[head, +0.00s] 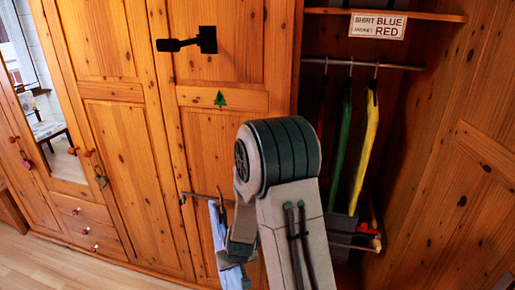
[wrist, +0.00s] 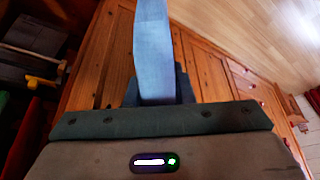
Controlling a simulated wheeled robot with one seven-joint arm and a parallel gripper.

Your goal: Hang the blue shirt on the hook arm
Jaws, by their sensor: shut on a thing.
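The light blue shirt (head: 219,228) hangs upright in front of the wardrobe door, left of my arm. It also shows in the wrist view as a pale blue strip (wrist: 153,45) between the two dark fingers. My gripper (head: 226,262) is shut on the shirt; my own arm partly hides both in the head view. A thin metal hook arm (head: 200,195) sticks out from the door at the shirt's top. The shirt's hanger top overlaps the hook arm in the picture. I cannot tell whether it rests on it or is only in front.
The open wardrobe bay at right has a rail (head: 343,64) with red, green and yellow garments (head: 368,125). A label (head: 377,25) reads "SHIRT BLUE, JACKET RED". A black fitting (head: 187,43) projects from the door higher up. Floor (head: 60,270) is clear at lower left.

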